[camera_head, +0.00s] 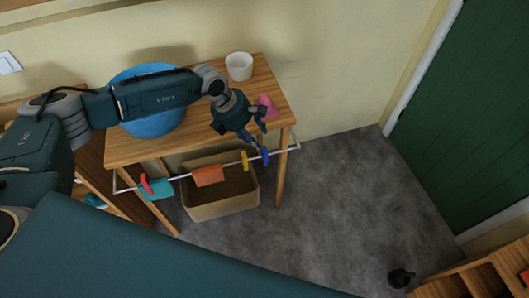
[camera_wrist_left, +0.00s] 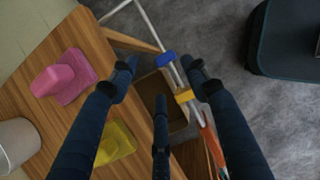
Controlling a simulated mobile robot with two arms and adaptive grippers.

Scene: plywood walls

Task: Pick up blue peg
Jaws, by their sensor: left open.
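The blue peg (camera_head: 265,154) sits on the white rail (camera_head: 215,170) in front of the wooden table, near the rail's right end. In the left wrist view the blue peg (camera_wrist_left: 166,58) lies between and slightly beyond the fingertips. My left gripper (camera_head: 260,130) is open, reaching down over the table's front right edge. In the wrist view the left gripper (camera_wrist_left: 161,70) has its fingers spread and empty, apart from the peg as far as I can tell. A yellow peg (camera_head: 244,160) is on the rail left of the blue one. My right gripper is not in view.
The table (camera_head: 150,150) holds a blue bowl (camera_head: 150,122), white cup (camera_head: 239,66), pink item (camera_head: 266,104) and yellow item (camera_wrist_left: 115,143). Orange cloth (camera_head: 208,176) and teal cloth (camera_head: 156,189) hang on the rail. A box (camera_head: 225,208) stands below; floor to the right is mostly clear.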

